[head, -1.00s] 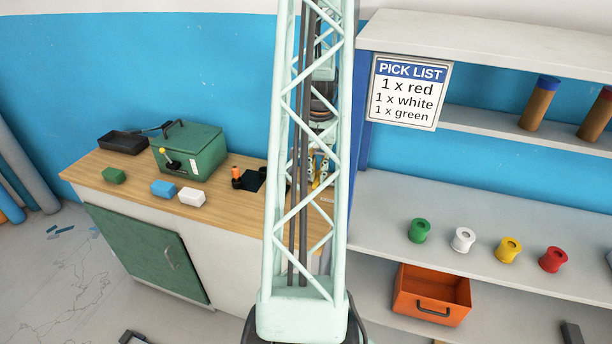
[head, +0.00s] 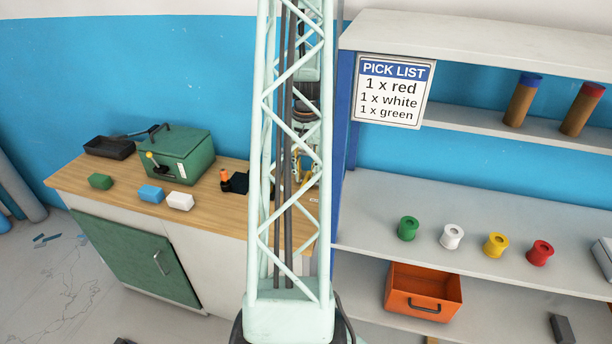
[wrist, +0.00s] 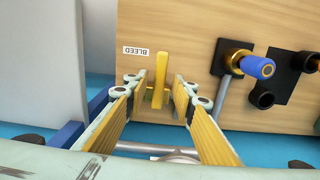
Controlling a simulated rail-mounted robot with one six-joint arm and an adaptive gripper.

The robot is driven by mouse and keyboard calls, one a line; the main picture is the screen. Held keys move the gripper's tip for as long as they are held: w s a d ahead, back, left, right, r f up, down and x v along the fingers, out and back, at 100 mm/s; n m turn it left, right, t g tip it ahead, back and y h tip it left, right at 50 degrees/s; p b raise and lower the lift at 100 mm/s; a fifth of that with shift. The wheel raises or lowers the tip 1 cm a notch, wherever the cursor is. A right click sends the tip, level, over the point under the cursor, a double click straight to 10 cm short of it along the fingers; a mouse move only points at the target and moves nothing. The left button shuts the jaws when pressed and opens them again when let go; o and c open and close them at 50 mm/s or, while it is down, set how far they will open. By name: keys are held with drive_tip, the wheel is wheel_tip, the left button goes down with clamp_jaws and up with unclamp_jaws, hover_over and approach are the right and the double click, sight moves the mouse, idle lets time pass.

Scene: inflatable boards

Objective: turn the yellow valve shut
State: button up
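The yellow valve handle (wrist: 161,72) shows in the wrist view, upright against a wooden board, beside a small white label that reads BLEED. My gripper (wrist: 158,92) is open, with one yellow-padded finger to the left of the handle and the other to the right. A gap shows on each side of the handle, and neither finger visibly touches it. How deep the handle sits between the fingertips is hard to tell. In the head view my lattice column hides most of this area; only small yellow and pale bits show behind it.
Right of the handle, a blue-ended knob (wrist: 259,67) sticks out of a black plate, with black sockets nearby. A grey rod hangs below the knob. In the head view, a green box (head: 176,155) and coloured blocks stand on the wooden bench (head: 210,205), left of a shelf with spools.

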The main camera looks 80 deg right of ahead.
drive_tip(key=shift+r, duration=0.1)
wheel_tip(320, 180, up, 12)
idle(1.0)
idle(0.8)
